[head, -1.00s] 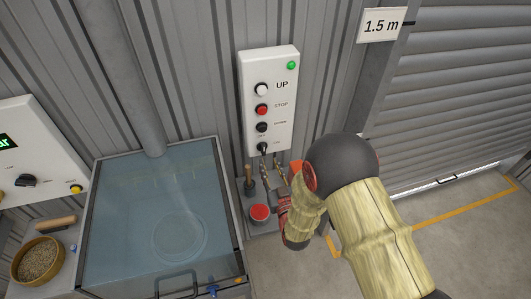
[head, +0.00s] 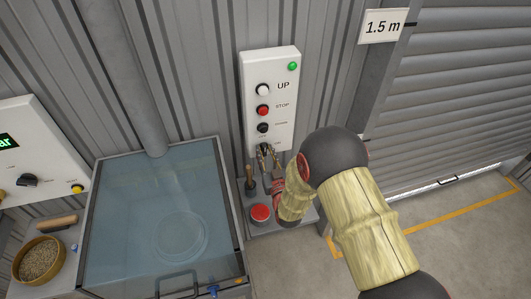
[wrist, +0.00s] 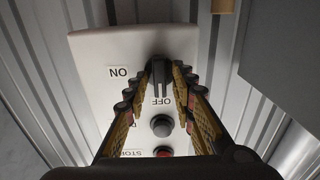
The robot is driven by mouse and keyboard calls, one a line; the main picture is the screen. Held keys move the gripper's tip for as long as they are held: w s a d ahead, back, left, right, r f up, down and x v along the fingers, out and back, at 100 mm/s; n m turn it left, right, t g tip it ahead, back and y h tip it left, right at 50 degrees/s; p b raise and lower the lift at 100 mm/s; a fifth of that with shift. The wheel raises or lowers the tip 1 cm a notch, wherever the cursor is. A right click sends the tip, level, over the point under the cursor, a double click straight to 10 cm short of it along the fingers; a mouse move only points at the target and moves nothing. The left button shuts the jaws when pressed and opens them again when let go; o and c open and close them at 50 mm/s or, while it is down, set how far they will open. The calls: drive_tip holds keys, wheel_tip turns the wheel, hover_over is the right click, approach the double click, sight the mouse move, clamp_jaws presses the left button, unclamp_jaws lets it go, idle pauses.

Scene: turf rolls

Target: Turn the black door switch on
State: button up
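The black door switch (wrist: 159,80) is a rotary knob on the white control box (head: 284,75), below its buttons. In the wrist view, where the box appears turned over, its bar points toward the OFF label, and ON is printed to the left. My gripper (wrist: 163,68) has one finger on each side of the knob, its tips close to the panel. A narrow gap seems to show beside the knob, so the fingers look open around it. In the head view my gripper (head: 266,151) mostly covers the switch.
The box carries white UP, red STOP and black buttons, and a lit green lamp (head: 293,66). Below stand a red-topped container (head: 260,212) and a wooden-handled tool (head: 249,179). A glass-topped tank (head: 150,215) is left; a roller door (head: 460,100) is right.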

clamp_jaws()
idle(0.5)
drive_tip(key=m+b, duration=0.3)
drive_tip(key=b, duration=0.1)
drive_tip(key=shift+f+m, duration=0.15)
drive_tip(key=shift+m, duration=0.15)
drive_tip(key=m+b, duration=0.4)
drive_tip(key=b, duration=0.1)
drive_tip(key=shift+d+f+m, duration=0.1)
drive_tip(key=shift+d+m, duration=0.05)
drive_tip(key=shift+m, duration=0.15)
drive_tip(key=m+b, duration=0.5)
drive_tip(key=m, duration=0.1)
drive_tip(key=shift+d+f+b, duration=0.1)
drive_tip(key=shift+b, duration=0.25)
drive_tip(key=shift+m+b, duration=1.4)
drive_tip(key=shift+m, duration=0.5)
